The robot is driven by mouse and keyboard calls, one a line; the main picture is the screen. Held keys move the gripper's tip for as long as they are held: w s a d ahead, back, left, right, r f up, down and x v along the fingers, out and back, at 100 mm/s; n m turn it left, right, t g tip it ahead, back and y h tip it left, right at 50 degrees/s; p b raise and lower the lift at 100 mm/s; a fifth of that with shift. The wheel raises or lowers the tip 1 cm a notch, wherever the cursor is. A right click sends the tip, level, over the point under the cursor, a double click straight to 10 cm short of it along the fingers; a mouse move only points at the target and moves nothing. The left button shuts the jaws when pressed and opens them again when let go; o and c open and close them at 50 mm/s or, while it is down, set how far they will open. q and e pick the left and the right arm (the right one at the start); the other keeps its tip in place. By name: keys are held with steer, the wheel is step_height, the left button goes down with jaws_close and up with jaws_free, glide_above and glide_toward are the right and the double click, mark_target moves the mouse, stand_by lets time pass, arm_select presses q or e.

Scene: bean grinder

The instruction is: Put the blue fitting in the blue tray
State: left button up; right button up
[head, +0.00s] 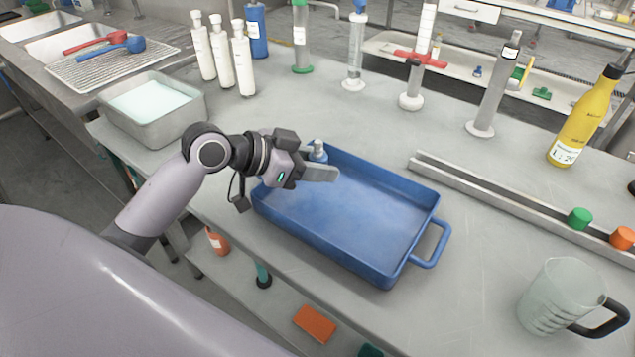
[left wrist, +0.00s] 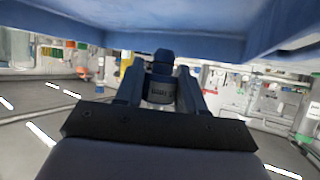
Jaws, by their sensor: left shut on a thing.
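My left gripper (head: 318,170) reaches in from the left and is over the left part of the blue tray (head: 431,222), close to its back left wall. It is shut on the blue fitting (head: 318,151), whose blue top and greyish body show just behind the fingers. In the left wrist view the fitting (left wrist: 161,88) sits between the two fingers (left wrist: 160,92), with the underside of the picture's blue band, the tray (left wrist: 200,14), across the top. The tray's visible floor is empty. How high the fitting is above the tray floor is hard to tell. My right gripper is not in view.
A grey metal basin (head: 150,122) stands left of the tray. White bottles (head: 222,55) and several cylinders stand along the back. A metal rail (head: 500,190) runs at the right, with a clear jug (head: 555,298) at front right. The table between tray and jug is clear.

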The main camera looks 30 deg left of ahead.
mark_target(317, 195)
arm_select(q)
step_height(317, 195, down, 4)
steer(key=shift+r+b, duration=0.1)
steer(key=shift+b, duration=0.2)
steer(key=shift+f, duration=0.2)
steer(key=shift+f, duration=0.1)
steer(key=o, duration=1)
steer(key=shift+o, duration=0.2)
steer(key=shift+r, duration=0.2)
steer(key=v, duration=1.2)
steer(key=shift+f, duration=0.1)
